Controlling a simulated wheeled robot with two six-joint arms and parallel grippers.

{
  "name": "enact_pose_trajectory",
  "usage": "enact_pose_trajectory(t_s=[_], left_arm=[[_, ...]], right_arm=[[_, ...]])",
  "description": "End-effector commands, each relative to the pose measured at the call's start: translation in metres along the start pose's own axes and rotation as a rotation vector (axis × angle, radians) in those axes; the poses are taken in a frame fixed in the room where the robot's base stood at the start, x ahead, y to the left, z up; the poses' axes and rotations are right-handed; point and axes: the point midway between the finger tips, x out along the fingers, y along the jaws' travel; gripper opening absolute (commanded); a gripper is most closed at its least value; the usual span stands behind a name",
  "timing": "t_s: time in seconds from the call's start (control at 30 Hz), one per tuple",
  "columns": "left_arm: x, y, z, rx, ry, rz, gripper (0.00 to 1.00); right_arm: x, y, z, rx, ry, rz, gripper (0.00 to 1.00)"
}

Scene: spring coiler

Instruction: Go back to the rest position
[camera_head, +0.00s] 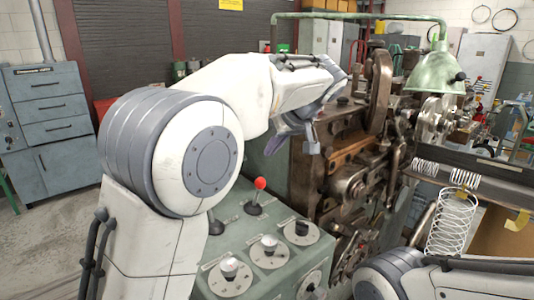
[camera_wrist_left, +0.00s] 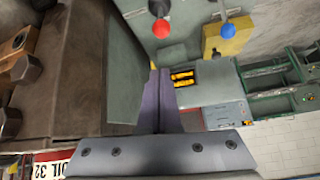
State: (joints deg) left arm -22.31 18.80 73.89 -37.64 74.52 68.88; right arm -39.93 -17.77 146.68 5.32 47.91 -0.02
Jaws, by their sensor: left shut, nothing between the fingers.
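My left arm reaches in from the left across the head view. Its gripper (camera_head: 311,136) is raised in front of the brown spring coiler machine (camera_head: 345,150), past the control panel (camera_head: 230,250). In the left wrist view the two fingers (camera_wrist_left: 158,76) lie together with nothing between them. A red-knobbed lever (camera_head: 260,184) stands on the panel, below the gripper in the head view. The wrist view shows a red knob (camera_wrist_left: 161,28) and a blue knob (camera_wrist_left: 227,28) beyond the fingertips, apart from them. My right arm shows at the lower right; its gripper is out of frame.
Several dials (camera_head: 270,247) sit on the panel. A green lamp shade (camera_head: 436,72) hangs at the right above the machine. Coiled springs (camera_head: 454,222) are at the right, near my right arm. A grey cabinet (camera_head: 50,125) stands at the left; bare floor lies before it.

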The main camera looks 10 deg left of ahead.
Motion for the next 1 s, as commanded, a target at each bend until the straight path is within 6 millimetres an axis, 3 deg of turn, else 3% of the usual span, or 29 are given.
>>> enact_pose_trajectory(t_s=[0.33,0.47,0.57,0.67,0.8,0.9,1.0], left_arm=[[-0.001,-0.001,0.002,0.009,-0.005,0.003,0.00],[-0.005,-0.003,0.032,0.123,-0.059,0.037,0.00],[-0.012,-0.009,0.081,0.307,-0.142,0.099,0.00],[-0.021,-0.025,0.144,0.524,-0.241,0.187,0.00],[-0.031,-0.061,0.231,0.805,-0.362,0.323,0.00],[-0.036,-0.094,0.287,0.973,-0.430,0.421,0.00],[-0.037,-0.124,0.330,1.101,-0.479,0.504,0.00]], right_arm=[[0.000,0.000,0.000,0.000,0.000,0.000,0.00],[0.000,0.000,0.000,0.000,0.000,0.000,0.00],[-0.001,0.000,0.000,0.000,0.000,0.000,0.00],[-0.001,0.000,0.000,0.000,0.000,0.000,0.00],[-0.001,0.000,0.000,0.000,0.000,0.000,0.00],[-0.001,0.000,0.000,0.000,0.000,0.000,0.00],[-0.001,0.000,0.000,0.000,0.000,0.000,0.00]])
